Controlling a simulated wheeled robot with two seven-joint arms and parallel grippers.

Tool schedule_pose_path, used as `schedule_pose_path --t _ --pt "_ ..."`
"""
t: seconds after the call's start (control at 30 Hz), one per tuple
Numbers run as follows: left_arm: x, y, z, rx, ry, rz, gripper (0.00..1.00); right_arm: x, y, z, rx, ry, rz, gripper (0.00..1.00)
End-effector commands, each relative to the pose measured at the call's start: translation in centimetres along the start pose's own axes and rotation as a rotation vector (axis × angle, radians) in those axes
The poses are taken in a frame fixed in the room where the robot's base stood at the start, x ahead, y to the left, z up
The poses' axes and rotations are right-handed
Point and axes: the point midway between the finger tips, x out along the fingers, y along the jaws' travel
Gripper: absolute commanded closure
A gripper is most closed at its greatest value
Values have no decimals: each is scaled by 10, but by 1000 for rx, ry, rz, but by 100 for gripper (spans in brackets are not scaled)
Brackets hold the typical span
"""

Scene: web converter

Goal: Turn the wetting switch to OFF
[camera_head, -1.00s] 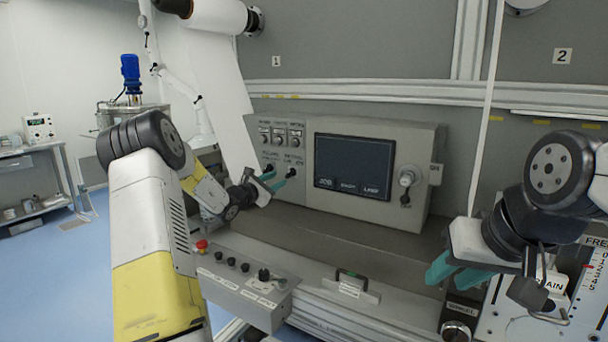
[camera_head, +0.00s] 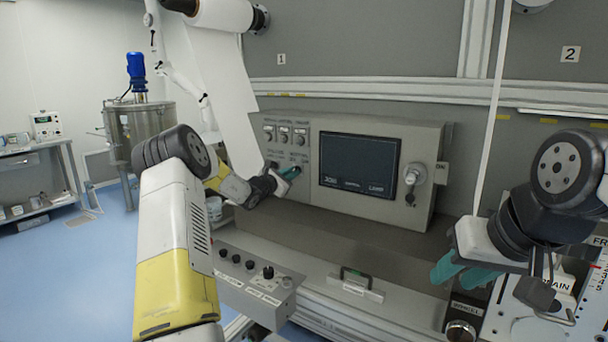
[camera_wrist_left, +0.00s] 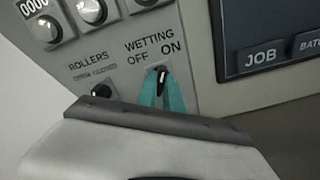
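The wetting switch (camera_wrist_left: 161,75) is a small black knob on the grey control panel, under the label WETTING, with OFF at its left and ON at its right. Its pointer is upright with a slight lean towards ON. My left gripper (camera_wrist_left: 161,88) has its teal fingers on both sides of the knob, close against it. In the head view the left gripper (camera_head: 290,173) reaches the panel (camera_head: 315,213), and its fingers hide most of the switch. My right gripper (camera_head: 462,271) is apart from the panel at the lower right, with its teal fingers spread and empty.
The rollers switch (camera_wrist_left: 103,90) sits just left of the wetting switch. A dark screen (camera_head: 358,163) is to its right, and several round knobs are above. A lower switch box (camera_head: 262,281) and a black-handled plate (camera_head: 355,281) lie below. A white web (camera_head: 222,95) hangs at the left.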

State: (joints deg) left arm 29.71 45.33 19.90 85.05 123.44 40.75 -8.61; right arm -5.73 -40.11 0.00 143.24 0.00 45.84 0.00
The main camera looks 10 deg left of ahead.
Motion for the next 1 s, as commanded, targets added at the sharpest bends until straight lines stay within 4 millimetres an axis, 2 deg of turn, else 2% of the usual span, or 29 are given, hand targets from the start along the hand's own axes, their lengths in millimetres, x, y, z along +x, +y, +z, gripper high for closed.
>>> schedule_pose_path --t 0.47,0.67,1.0 --pt "0 0 0 -62 0 -1 100 0 0 0 0 0 0 64" --pt "0 0 0 -192 0 0 100 0 0 0 0 0 0 64" --pt "0 0 0 -507 1 -1 100 0 0 0 0 0 0 64"
